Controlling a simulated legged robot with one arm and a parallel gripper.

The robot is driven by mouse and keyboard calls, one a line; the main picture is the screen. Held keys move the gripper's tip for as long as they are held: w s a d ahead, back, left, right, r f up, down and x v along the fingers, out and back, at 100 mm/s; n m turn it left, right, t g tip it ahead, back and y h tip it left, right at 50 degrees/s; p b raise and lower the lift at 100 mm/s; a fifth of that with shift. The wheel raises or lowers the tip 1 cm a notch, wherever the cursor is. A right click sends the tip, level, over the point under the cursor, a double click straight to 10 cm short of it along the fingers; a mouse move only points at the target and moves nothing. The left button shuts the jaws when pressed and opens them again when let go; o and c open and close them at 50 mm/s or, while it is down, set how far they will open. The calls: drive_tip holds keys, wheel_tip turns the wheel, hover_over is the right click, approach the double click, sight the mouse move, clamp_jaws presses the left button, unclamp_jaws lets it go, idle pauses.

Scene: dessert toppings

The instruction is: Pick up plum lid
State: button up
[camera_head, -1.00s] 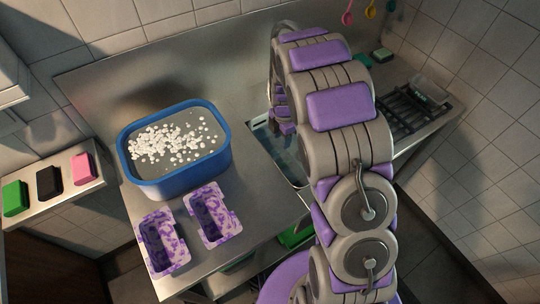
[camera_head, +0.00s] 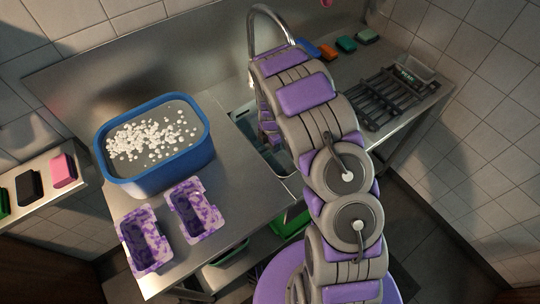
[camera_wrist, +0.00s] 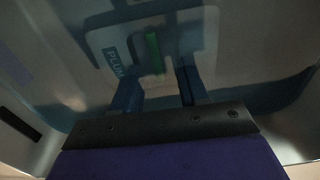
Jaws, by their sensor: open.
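The plum lid (camera_wrist: 97,40) shows in the wrist view as a pale, rounded panel with a blue "PLUM" label. A green bar (camera_wrist: 153,50) stands out near its middle; I cannot tell whether it is the lid's handle. My gripper (camera_wrist: 157,82) is open, with its two dark blue fingers apart and pointing toward the lid. The green bar lies roughly between and beyond the fingertips. The gap to the lid is hard to judge. In the head view my arm reaches over the sink (camera_head: 283,160) and hides the gripper and the lid.
A blue tub (camera_head: 157,178) of white bits and two purple-marbled containers (camera_head: 143,262) (camera_head: 207,228) stand on the counter at left. A tap (camera_head: 251,38) rises behind my arm. Several sponges (camera_head: 346,45) and a black rack (camera_head: 385,100) lie right of the sink.

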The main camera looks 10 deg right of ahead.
sight(270, 153)
drive_tip(key=shift+w+d+f+b, duration=0.15)
drive_tip(key=shift+f+b, duration=0.3)
drive_tip(key=shift+f, duration=0.75)
drive_tip(key=a+f, duration=0.2)
drive_tip(key=shift+a+f+b, duration=0.3)
drive_tip(key=shift+a+b, duration=0.05)
drive_tip(key=shift+a, duration=0.1)
drive_tip(key=shift+d+r, duration=0.1)
drive_tip(key=shift+d, duration=1.15)
drive_tip(key=c, duration=0.4)
drive_tip(key=shift+c, duration=0.9)
drive_tip(key=shift+a, duration=0.2)
drive_tip(key=shift+c, duration=0.8)
drive_tip(key=shift+a, duration=0.65)
clamp_jaws()
